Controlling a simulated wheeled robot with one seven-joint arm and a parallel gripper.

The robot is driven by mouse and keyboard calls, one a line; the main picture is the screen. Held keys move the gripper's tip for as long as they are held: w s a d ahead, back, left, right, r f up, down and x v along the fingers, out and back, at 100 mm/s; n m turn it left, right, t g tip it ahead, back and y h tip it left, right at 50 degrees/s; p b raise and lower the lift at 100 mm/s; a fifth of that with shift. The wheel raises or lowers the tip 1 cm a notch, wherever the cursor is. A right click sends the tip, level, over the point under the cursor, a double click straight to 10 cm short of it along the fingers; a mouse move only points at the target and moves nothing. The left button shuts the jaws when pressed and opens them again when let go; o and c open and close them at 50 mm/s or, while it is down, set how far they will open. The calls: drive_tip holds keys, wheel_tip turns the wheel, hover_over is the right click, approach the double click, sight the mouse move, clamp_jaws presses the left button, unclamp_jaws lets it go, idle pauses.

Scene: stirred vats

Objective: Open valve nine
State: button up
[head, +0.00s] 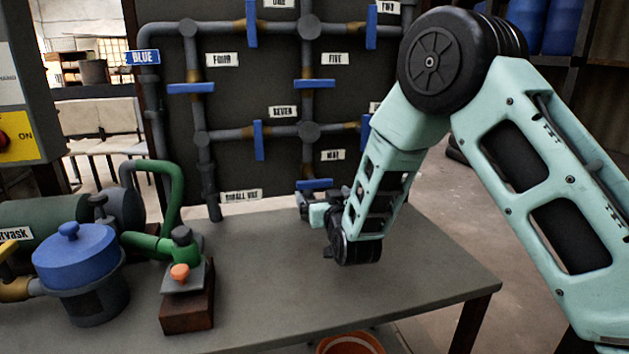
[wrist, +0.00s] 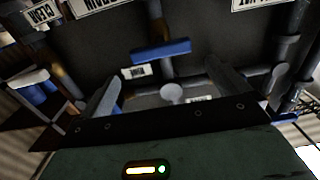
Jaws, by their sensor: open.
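Valve nine's blue handle (head: 314,184) is low on the dark pipe panel, below a small white label (head: 332,155). It lies crosswise to its upright pipe. In the wrist view the blue handle (wrist: 160,51) shows beside the upside-down NINE label (wrist: 136,72), between and beyond my fingers. My gripper (wrist: 165,82) is open, its two fingers wide apart with nothing between them. In the head view my gripper (head: 306,205) is just below the handle, partly hidden by my wrist. I see no contact with the handle.
Other blue handles sit close by on the panel, including one near the SEVEN label (head: 259,140). The grey table (head: 400,270) is clear at front right. A blue-lidded pot (head: 75,250) and a green hand pump (head: 183,250) stand at left. An orange bucket (head: 350,343) is below the table's front edge.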

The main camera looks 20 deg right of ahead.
sight(316, 183)
drive_tip(key=w, duration=1)
drive_tip(key=shift+w, duration=0.25)
drive_tip(key=c, duration=0.7)
